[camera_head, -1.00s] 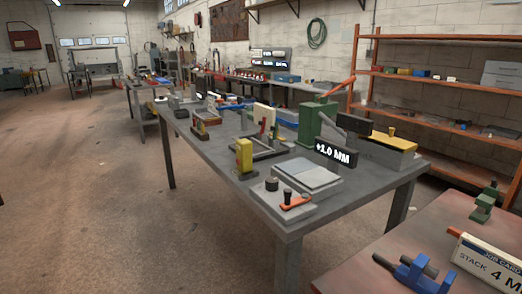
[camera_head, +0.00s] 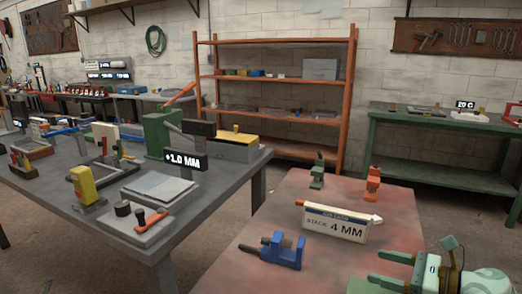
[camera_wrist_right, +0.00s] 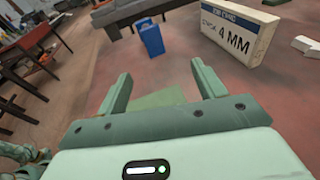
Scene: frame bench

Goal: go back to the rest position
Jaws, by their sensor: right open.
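My right gripper (camera_head: 371,267) comes in at the bottom right of the head view, low beside the near edge of the reddish table (camera_head: 388,220). Its two green fingers are apart with nothing between them. In the right wrist view my right gripper (camera_wrist_right: 160,74) is open and empty too, with floor and table surface beyond it. A white job card block reading "STACK 4 MM" (camera_head: 335,225) stands on the reddish table, apart from the fingers. My left gripper is not in view.
A blue clamp-like tool (camera_head: 284,252) lies on the reddish table, with a green piece (camera_head: 317,174) and an orange piece (camera_head: 373,182) at its far side. A grey bench (camera_head: 62,222) with fixtures stands left. A green bench (camera_head: 440,128) stands back right.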

